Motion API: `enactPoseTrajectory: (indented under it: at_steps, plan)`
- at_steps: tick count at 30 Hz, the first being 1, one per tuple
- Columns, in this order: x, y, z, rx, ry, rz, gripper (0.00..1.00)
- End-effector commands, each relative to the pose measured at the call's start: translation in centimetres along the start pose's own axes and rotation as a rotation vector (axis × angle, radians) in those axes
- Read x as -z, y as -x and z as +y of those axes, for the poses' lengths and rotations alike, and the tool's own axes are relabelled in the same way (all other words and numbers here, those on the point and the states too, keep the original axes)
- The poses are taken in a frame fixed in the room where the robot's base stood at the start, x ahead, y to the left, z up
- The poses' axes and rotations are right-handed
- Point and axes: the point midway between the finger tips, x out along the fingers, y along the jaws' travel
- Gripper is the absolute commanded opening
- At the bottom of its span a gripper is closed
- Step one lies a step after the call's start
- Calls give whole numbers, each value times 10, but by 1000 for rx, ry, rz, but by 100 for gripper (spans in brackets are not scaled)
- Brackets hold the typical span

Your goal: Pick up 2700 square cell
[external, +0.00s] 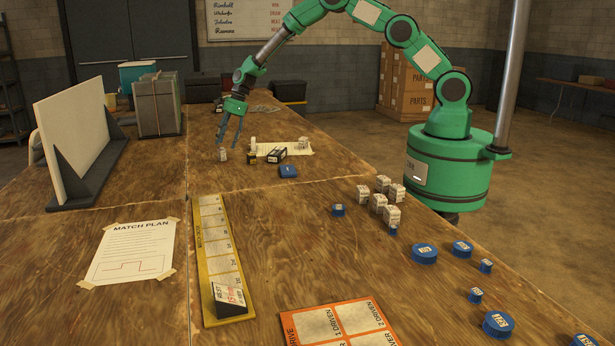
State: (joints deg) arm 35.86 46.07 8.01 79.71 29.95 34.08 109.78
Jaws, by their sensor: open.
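My gripper (229,145) is open, fingers pointing down, above the far part of the table. A small pale upright block (223,155) stands just below the fingertips, with nothing visibly held. Nearby to its right are a small dark block with a yellowish mark (252,160), a black block with a white label (275,155), a small pale block (253,142) and a blue block (288,171). The printing on these is too small to read, so I cannot tell which one is the 2700 square cell.
White labelled cubes (378,203) and blue round pieces (424,253) lie along the table's right side. A yellow strip (209,232), a taped match plan sheet (130,252) and an orange board (345,325) lie nearer. A white upright panel (75,130) stands at left. The middle is clear.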

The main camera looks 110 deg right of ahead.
Motion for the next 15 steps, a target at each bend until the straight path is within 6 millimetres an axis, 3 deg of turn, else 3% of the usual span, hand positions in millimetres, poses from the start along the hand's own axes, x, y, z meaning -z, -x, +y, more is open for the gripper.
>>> enactPoseTrajectory:
  at_steps: [8,15]
  plan:
    - [0,-2,0,-1,0,1,56]
    - [2,-24,1,-2,0,1,56]
